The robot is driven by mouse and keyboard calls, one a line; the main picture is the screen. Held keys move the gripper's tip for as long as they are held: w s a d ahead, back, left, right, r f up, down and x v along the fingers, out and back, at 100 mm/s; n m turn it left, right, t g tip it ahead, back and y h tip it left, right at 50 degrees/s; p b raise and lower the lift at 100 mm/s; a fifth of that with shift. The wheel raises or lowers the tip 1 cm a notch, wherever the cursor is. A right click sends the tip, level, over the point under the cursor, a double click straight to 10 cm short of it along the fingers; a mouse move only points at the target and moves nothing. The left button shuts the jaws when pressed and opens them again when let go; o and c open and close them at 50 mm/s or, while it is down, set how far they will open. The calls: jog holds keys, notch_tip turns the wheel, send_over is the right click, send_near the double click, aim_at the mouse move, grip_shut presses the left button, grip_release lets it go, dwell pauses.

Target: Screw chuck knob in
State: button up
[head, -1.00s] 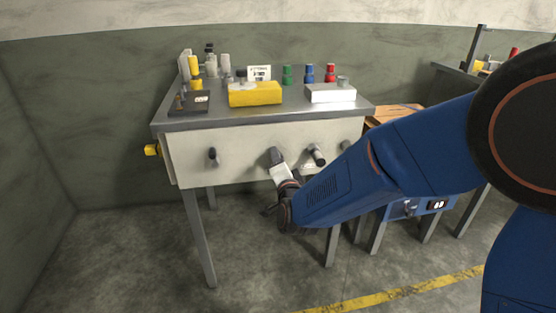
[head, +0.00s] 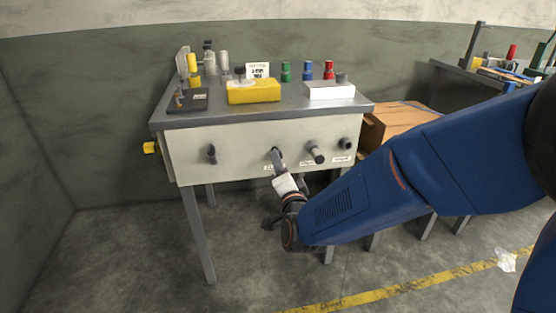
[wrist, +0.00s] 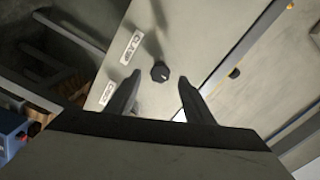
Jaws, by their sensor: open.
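The front panel (head: 240,165) of the grey bench carries several dark knobs. A dark round knob (wrist: 160,72) shows in the wrist view, standing out from the panel between my spread fingers and a little beyond their tips. Which knob is the chuck knob I cannot tell, as the small labels are not clearly readable. My gripper (wrist: 155,88) is open and empty, with one finger on each side of the knob. In the head view my gripper (head: 278,160) points up at the panel's middle and covers most of what is behind it.
Other knobs sit at the panel's left (head: 211,154) and right (head: 316,152). A yellow block (head: 254,93), a white box (head: 330,91) and coloured bottles stand on the bench top. The floor in front is open.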

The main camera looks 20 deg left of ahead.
jog(key=v, duration=1.1)
jog(key=shift+s, duration=0.25)
jog(key=shift+d, duration=0.15)
